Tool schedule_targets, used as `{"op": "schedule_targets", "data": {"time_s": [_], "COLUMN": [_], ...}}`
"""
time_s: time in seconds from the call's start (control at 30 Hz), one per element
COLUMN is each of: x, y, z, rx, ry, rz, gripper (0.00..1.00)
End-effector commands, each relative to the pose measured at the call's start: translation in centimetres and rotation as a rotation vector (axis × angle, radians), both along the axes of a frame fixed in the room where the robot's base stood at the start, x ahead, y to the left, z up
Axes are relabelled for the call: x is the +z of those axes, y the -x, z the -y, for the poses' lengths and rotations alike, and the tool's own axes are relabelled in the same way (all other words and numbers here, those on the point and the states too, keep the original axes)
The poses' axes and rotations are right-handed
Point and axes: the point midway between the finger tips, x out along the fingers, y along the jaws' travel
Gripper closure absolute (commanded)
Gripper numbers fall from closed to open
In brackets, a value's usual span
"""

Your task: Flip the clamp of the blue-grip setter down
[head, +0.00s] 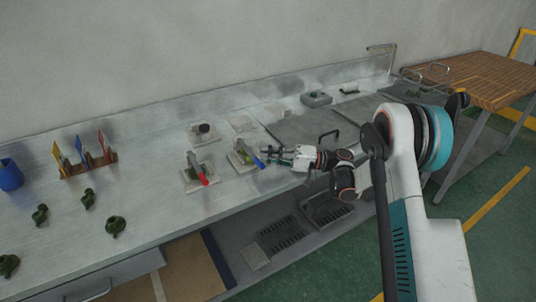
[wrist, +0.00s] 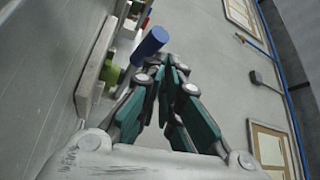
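The blue-grip setter (head: 243,158) stands on a pale square plate on the bench, with a green body and a blue grip (head: 259,162) that slants down to the right. In the wrist view the blue grip (wrist: 150,45) shows just left of the fingertips, and the green body (wrist: 110,73) lies further left. My gripper (head: 268,151) is just right of the setter. In the wrist view its fingers (wrist: 171,66) converge and their tips appear together, with nothing visible between them. Whether a fingertip touches the grip cannot be told.
A red-grip setter (head: 198,170) stands to the left on its own plate. A black-knobbed plate (head: 203,132) lies behind it. A rack with colored tools (head: 88,160), a blue cup (head: 10,175) and green parts (head: 115,226) are further left. A metal plate with a handle (head: 305,128) lies right.

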Motion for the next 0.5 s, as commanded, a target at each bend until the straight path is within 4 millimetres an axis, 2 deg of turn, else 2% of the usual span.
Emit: {"op": "schedule_targets", "data": {"time_s": [0.33,0.5], "x": [-0.5,-0.8], "y": [0.2,0.1], "z": [0.1,2.0], "rx": [0.005,0.003], "ry": [0.010,0.010], "rz": [0.001,0.001], "gripper": [1.00,1.00]}}
